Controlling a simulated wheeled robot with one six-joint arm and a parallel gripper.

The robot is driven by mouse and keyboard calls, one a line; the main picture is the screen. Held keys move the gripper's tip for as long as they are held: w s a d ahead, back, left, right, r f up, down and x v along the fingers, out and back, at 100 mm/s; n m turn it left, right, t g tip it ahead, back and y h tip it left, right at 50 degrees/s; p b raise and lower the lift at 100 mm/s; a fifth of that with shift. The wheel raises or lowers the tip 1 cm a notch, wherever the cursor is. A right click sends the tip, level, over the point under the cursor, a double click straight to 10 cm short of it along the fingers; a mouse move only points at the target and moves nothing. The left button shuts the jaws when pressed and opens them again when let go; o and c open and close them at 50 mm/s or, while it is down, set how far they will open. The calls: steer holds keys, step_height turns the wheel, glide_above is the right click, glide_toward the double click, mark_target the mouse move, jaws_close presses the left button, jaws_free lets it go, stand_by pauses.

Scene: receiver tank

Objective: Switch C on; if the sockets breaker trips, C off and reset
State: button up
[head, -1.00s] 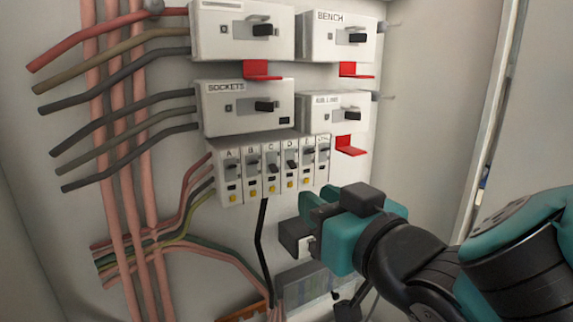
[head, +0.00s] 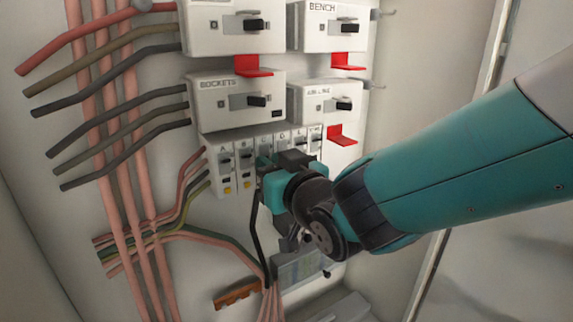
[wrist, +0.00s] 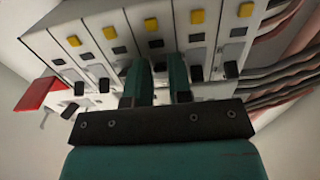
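A row of small breakers lettered A, B, C, D and on runs below the SOCKETS breaker (head: 230,98). The SOCKETS handle sits at the right end of its slot, like those of the larger breakers around it. My gripper (head: 262,165) is at breaker C and covers its lower part in the head view. In the wrist view, where the row runs the other way, my two fingers (wrist: 159,75) stand apart at the column of breaker C (wrist: 153,36). C's lever is largely hidden around the fingers; its position and any contact are unclear.
Breakers A (head: 222,165) and B (head: 244,160) are close on the left of my gripper. Red tabs (head: 342,135) stick out at the right. Pink and grey cables (head: 120,130) fill the left side. The BENCH breaker (head: 325,27) is above right.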

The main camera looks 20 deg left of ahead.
jaws_close()
steer(key=shift+r+g+h+p, duration=0.3)
steer(key=shift+g+h+p, duration=0.2)
steer(key=shift+p, duration=0.4)
steer(key=shift+o, duration=1.1)
jaws_free()
steer(key=shift+d, duration=0.1)
steer(key=b+v, duration=0.5)
steer(key=v, duration=1.2)
steer(key=shift+s, duration=0.2)
